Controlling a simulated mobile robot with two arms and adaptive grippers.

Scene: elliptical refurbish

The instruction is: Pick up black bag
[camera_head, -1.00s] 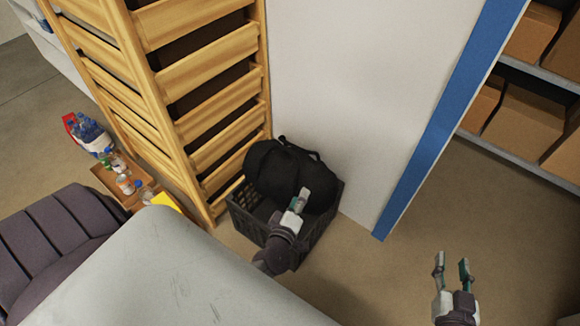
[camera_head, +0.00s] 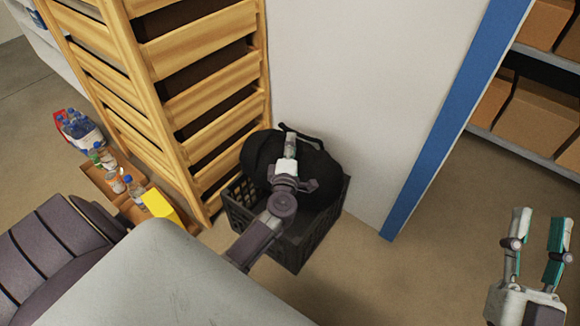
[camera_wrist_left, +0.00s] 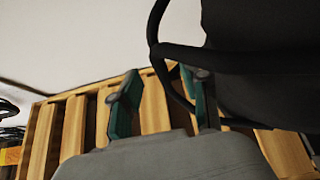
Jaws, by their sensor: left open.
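A black bag (camera_head: 318,165) sits in a dark plastic crate (camera_head: 307,237) on the floor, against the white wall. My left gripper (camera_head: 290,143) is in front of and above the bag in the head view and covers part of it. In the left wrist view the bag (camera_wrist_left: 262,70) fills the upper right, with a dark strap loop (camera_wrist_left: 160,30) near the fingers. My left gripper (camera_wrist_left: 163,98) is open there; whether the strap lies between the fingers I cannot tell. My right gripper (camera_head: 535,235) is open and empty at the lower right.
A wooden slatted rack (camera_head: 205,90) stands left of the crate. A grey surface (camera_head: 160,275) fills the lower left front. Bottles (camera_head: 110,175) and a yellow box (camera_head: 158,202) lie farther left. Shelves with cardboard boxes (camera_head: 530,112) stand right, past a blue post (camera_head: 450,120).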

